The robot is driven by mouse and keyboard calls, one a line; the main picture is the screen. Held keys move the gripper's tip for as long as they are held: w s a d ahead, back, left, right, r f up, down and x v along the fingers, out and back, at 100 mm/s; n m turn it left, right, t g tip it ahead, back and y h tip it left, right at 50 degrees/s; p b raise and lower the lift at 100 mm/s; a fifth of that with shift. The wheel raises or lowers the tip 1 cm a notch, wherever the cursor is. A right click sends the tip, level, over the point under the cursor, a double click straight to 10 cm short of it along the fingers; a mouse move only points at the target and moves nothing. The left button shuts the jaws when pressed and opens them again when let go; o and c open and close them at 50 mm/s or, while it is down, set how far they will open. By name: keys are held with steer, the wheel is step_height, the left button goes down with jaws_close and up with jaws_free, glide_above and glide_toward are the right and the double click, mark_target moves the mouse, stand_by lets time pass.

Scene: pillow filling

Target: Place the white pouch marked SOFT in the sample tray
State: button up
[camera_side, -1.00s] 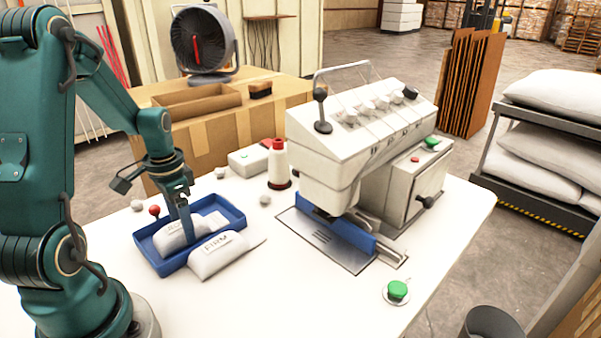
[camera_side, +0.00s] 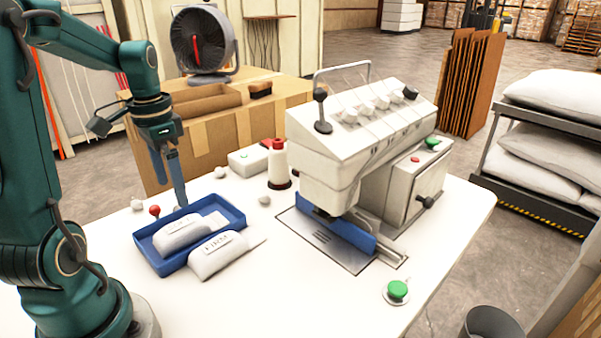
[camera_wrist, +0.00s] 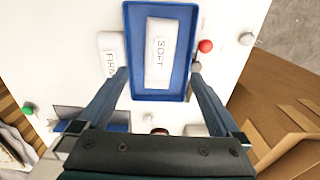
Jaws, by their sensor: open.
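The white pouch marked SOFT (camera_wrist: 160,50) lies flat inside the blue sample tray (camera_wrist: 130,18). In the side view the SOFT pouch (camera_side: 183,233) rests in the tray (camera_side: 232,207), its label too small to read clearly. A second white pouch marked FIRM (camera_wrist: 110,58) lies on the table against the tray's side; it also shows in the side view (camera_side: 217,256). My gripper (camera_side: 181,204) is open and empty, raised above the tray's far edge.
A red knob (camera_side: 155,210) stands just left of the tray. Small white balls (camera_side: 264,200) and a thread spool (camera_side: 278,167) are behind it. A white machine (camera_side: 345,140) with a blue front stands to the right. Bare table lies in front of the tray.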

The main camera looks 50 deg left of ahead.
steer(key=s+d+r+t, duration=0.1)
steer(key=d+r+t, duration=0.1)
steer(key=d, duration=0.7)
steer(key=s+d+r+t, duration=0.2)
steer(key=d+t, duration=0.1)
steer(key=d, duration=0.6)
steer(key=shift+s, duration=0.25)
steer(key=shift+r, duration=0.1)
